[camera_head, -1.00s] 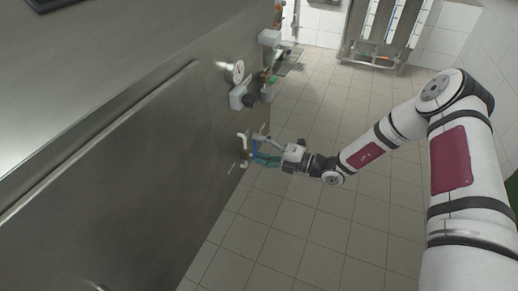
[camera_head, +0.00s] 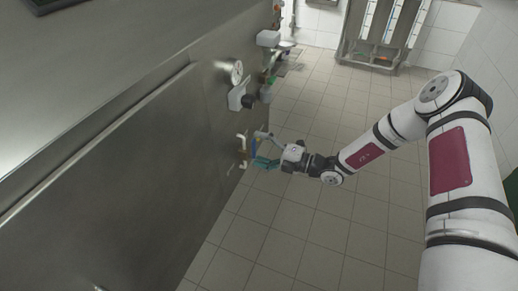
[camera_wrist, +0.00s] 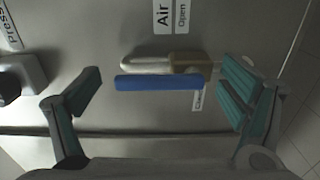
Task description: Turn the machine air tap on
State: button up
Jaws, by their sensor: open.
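The machine air tap has a blue handle (camera_wrist: 160,82) that lies across the middle of the wrist view. Its brass and white pipe body (camera_wrist: 175,62) shows just behind it, below a label reading "Air" and "Open" (camera_wrist: 173,14). In the head view the blue handle (camera_head: 255,146) is small, beside the white pipe (camera_head: 242,145) on the steel machine side. My gripper (camera_wrist: 165,92) is open, with one teal finger at each end of the handle and visible gaps to both. In the head view my gripper (camera_head: 265,150) is right beside the tap.
The steel machine (camera_head: 120,150) fills the left side. A gauge (camera_head: 237,72) and a grey box (camera_head: 237,95) stick out above the tap. In the wrist view a grey fitting (camera_wrist: 22,74) stands left of my gripper.

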jog(key=shift+d, duration=0.15)
jog(key=v, duration=1.1)
jog(key=shift+s+d, duration=0.15)
jog(key=shift+d, duration=0.2)
